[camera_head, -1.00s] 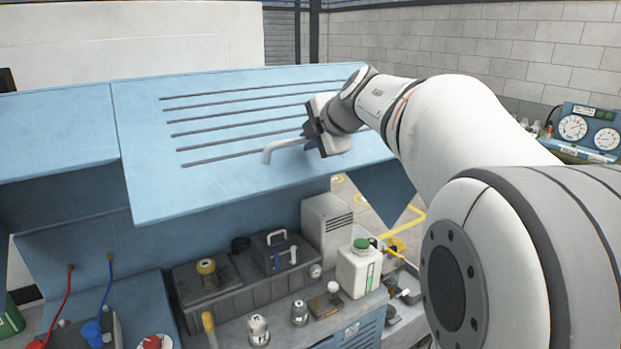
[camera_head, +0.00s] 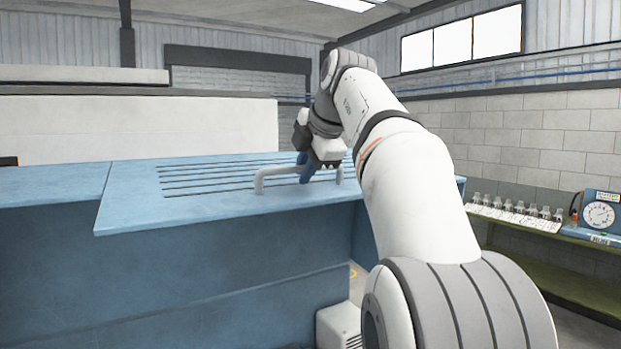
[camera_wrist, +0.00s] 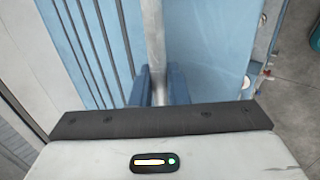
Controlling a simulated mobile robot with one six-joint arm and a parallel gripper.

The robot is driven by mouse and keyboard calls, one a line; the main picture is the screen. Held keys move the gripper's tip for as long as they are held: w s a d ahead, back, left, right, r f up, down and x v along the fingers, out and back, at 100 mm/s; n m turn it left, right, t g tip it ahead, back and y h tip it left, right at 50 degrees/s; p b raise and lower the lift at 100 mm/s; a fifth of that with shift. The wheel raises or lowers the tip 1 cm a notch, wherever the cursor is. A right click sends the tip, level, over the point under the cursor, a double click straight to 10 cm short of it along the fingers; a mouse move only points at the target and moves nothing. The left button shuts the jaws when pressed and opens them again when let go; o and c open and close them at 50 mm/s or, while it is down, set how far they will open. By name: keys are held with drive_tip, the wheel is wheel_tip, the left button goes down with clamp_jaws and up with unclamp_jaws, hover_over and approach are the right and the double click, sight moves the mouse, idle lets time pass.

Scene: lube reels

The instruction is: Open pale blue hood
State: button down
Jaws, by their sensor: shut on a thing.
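My gripper (camera_head: 307,172) is shut on the handle from above, between the handle's two posts. In the wrist view the handle (camera_wrist: 155,45) runs up between my two blue fingers (camera_wrist: 158,84), and the slotted hood (camera_wrist: 90,40) lies beyond on the left. My fingertips are partly hidden by the gripper body.
A blue panel (camera_head: 50,186) adjoins the hood on the left. A light grey box (camera_head: 338,325) shows below the hood. At right, a green bench (camera_head: 545,255) holds a gauge unit (camera_head: 600,214) and several small jars (camera_head: 515,213). A block wall (camera_head: 480,130) stands behind.

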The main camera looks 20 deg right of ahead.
drive_tip(key=shift+w+a, duration=0.1)
drive_tip(key=shift+w, duration=0.15)
drive_tip(key=c, duration=1.5)
unclamp_jaws()
drive_tip(key=shift+w, duration=0.25)
